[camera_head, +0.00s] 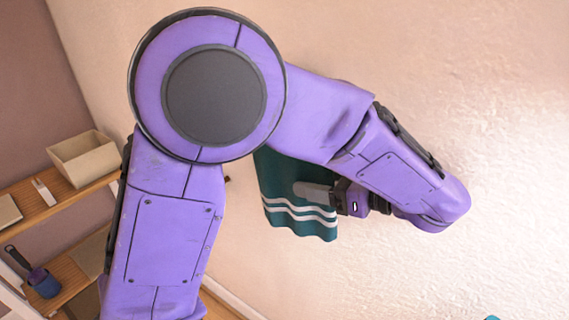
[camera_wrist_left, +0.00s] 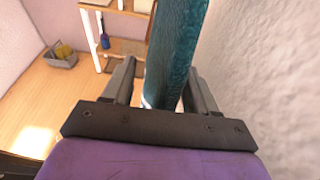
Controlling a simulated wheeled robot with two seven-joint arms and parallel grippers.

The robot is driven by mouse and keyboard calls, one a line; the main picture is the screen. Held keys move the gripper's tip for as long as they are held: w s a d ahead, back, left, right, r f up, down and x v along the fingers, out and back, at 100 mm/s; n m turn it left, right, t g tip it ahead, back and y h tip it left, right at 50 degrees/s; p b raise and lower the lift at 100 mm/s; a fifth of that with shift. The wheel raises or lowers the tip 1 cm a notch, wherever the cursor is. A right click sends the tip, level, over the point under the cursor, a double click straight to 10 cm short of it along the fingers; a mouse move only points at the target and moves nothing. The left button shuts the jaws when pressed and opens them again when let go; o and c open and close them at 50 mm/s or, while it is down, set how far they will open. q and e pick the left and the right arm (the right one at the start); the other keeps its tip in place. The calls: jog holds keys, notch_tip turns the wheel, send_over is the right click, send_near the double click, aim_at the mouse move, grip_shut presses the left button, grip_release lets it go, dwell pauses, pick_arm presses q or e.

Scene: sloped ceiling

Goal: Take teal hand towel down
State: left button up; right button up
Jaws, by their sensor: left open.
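The teal hand towel (camera_head: 285,217) with white stripes hangs against the wall in the head view. My purple arm covers its upper part, so what it hangs from is hidden. My left gripper (camera_head: 303,190) is in front of the towel and points left across it. In the left wrist view the towel (camera_wrist_left: 177,48) hangs edge-on between the two open fingers of the left gripper (camera_wrist_left: 160,80). The fingers stand on either side of it, and I cannot tell whether either touches it. My right gripper is not in view.
The textured wall (camera_head: 510,150) is close beside the right finger in the wrist view. Wooden shelves (camera_head: 40,203) at the left hold a beige bin (camera_head: 85,158) and a blue container (camera_head: 43,283). A grey basket (camera_wrist_left: 60,56) sits on the wooden floor.

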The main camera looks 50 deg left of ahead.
aim_at(314, 176)
pick_arm(q)
jog(key=shift+w+f, duration=0.1)
jog(key=shift+w, duration=0.15)
grip_shut()
jog(key=shift+s+r, duration=0.15)
jog(key=shift+r, duration=0.1)
jog(key=shift+r+p, duration=0.9)
jog(key=shift+r, duration=0.35)
jog(key=shift+s+d+f+b, duration=0.15)
jog(key=shift+s+b, duration=0.1)
jog(key=shift+s, duration=0.3)
jog(key=shift+s+d+r+b, duration=0.1)
jog(key=shift+s+d+b, duration=0.1)
jog(key=shift+s, duration=0.35)
jog(key=s+d+p, duration=0.1)
jog(key=s+p, duration=0.1)
jog(key=s, duration=0.4)
jog(key=shift+d, duration=0.15)
